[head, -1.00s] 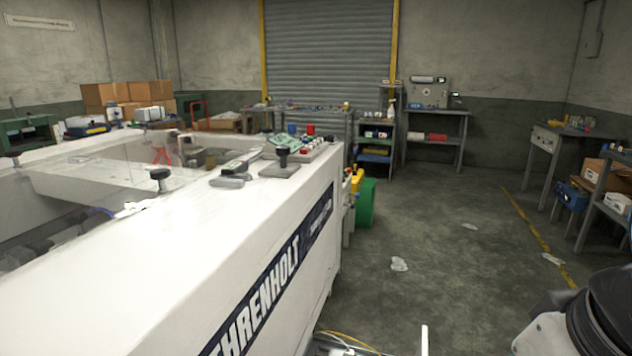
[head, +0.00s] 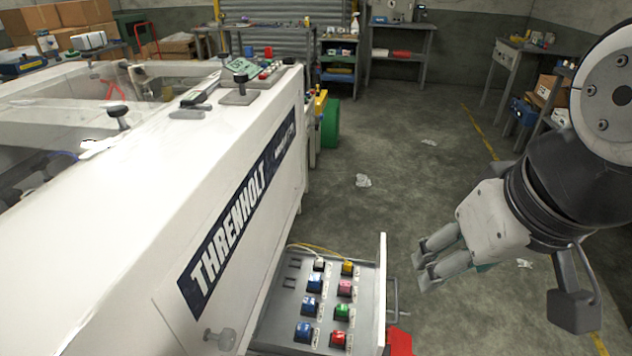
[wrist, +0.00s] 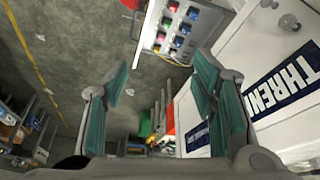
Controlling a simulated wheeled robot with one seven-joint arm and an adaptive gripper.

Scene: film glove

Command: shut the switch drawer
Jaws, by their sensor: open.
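The switch drawer (head: 268,320) stands pulled out from the side of the white Threnholt machine (head: 230,190). Inside it are blue, red, green and yellow switches. Its upright front panel (head: 382,292) carries a grey handle (head: 397,298) on the outer side. In the wrist view the drawer (wrist: 190,30) shows at the top, beyond the fingers. My gripper (head: 428,262) is to the right of the drawer's front panel, apart from it. In the wrist view my gripper (wrist: 160,95) has its teal-padded fingers wide apart with nothing between them.
A red object (head: 400,342) lies below the handle. A grey knob (head: 220,338) sits on the machine's side left of the drawer. A green bin (head: 331,122) stands at the machine's far end. Open concrete floor lies beyond my gripper, with pale scraps (head: 363,181) on it.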

